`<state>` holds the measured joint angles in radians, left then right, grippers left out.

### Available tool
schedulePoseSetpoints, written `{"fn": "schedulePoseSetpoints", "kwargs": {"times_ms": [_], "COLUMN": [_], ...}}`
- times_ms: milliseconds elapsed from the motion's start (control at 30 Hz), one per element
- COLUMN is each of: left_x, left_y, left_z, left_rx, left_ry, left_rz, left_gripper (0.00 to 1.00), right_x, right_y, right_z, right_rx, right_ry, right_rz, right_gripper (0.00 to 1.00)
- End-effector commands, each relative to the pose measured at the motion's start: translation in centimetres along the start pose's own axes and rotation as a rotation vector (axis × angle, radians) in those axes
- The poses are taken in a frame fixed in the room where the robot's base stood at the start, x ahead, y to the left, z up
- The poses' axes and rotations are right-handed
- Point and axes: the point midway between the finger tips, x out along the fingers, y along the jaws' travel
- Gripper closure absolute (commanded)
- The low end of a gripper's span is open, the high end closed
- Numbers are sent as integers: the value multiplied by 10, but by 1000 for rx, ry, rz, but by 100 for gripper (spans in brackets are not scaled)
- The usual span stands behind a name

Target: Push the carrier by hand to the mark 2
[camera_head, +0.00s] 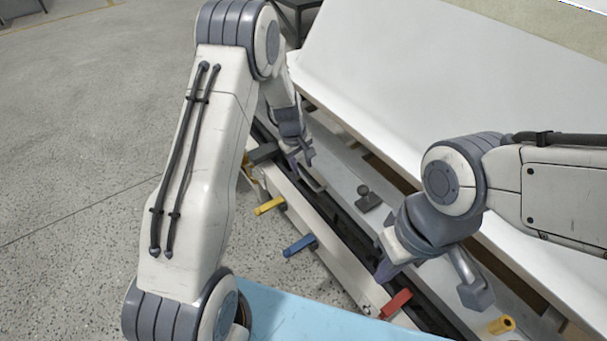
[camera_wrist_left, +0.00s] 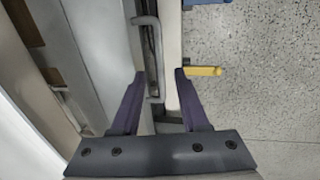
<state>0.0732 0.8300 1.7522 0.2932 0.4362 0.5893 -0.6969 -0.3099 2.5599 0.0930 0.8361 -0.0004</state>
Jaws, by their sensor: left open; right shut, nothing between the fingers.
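A grey bar handle (camera_wrist_left: 152,50) sits at the dark slot of the long rail (camera_head: 345,222); I cannot tell for certain that it belongs to the carrier. In the left wrist view the handle lies between the spread purple fingers of my left gripper (camera_wrist_left: 160,72), with no clear contact. In the head view my left gripper (camera_head: 301,163) is open over the far part of the rail. My right gripper (camera_head: 384,270) is shut and empty, low over the near part of the rail, close to a red lever (camera_head: 396,304). No mark number is readable.
A yellow lever (camera_head: 270,205) and a blue lever (camera_head: 299,245) stick out from the rail's left side. A black knob (camera_head: 364,190) stands on the ledge right of the slot. A large white shell (camera_head: 430,70) fills the upper right. The left floor is clear.

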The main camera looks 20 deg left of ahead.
Motion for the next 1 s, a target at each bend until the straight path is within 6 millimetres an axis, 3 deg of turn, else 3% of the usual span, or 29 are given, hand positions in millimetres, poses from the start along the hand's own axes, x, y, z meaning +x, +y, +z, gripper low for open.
{"fn": "schedulePoseSetpoints", "kwargs": {"times_ms": [100,233,633,667,767,1000], "left_x": [22,37,45,45,44,44], "left_y": [0,0,1,1,1,1], "left_z": [0,0,0,0,0,0], "left_rx": [-1,0,0,0,0,0], "left_ry": [-1,-1,1,1,1,1], "left_rz": [-1,-1,1,1,1,1], "left_gripper": [55,55,55,63,100,100], "right_x": [4,6,7,7,7,7], "right_y": [0,0,0,0,0,0], "right_z": [0,0,0,0,0,0], "right_rx": [0,0,0,0,0,0], "right_ry": [0,0,0,0,0,0], "right_rz": [0,0,0,0,0,0], "right_gripper": [100,100,100,100,100,100]}}
